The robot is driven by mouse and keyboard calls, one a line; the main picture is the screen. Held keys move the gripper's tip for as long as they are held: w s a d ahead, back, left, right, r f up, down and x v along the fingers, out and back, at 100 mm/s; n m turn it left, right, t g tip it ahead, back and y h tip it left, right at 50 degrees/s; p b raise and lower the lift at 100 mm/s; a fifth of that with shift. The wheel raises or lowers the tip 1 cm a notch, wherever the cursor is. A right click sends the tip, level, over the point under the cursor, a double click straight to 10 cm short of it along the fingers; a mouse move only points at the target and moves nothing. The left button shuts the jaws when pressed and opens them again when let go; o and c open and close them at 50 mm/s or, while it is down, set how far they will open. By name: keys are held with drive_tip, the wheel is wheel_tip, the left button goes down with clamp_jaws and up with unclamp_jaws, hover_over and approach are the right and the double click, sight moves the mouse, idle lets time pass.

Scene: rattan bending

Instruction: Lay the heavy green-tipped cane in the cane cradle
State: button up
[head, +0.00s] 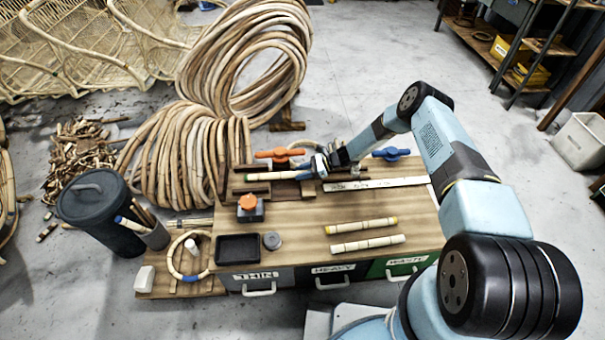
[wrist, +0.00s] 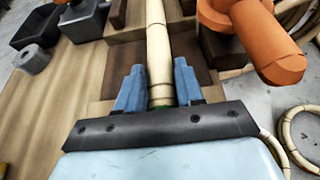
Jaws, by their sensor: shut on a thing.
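A pale cane (head: 277,177) is in my gripper (head: 318,165) at the back left of the workbench. In the wrist view the cane (wrist: 158,45) runs away from me between the two blue fingers (wrist: 160,88), which are shut on it near its close end. A little green shows on the cane at the gripper's base. The dark brown wooden blocks (head: 257,188), apparently the cane cradle, lie under and around the cane; they also show in the wrist view (wrist: 192,72). I cannot tell whether the cane touches them.
An orange-handled clamp (head: 279,153) stands just behind the cane, a blue one (head: 390,154) farther right. Two more canes lie in front, one yellow-tipped (head: 360,226), one pale (head: 367,243). A black tray (head: 238,248) and an orange-topped block (head: 249,208) stand left. The middle bench is clear.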

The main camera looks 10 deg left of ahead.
drive_tip(key=shift+f, duration=0.2)
drive_tip(key=o, duration=1.1)
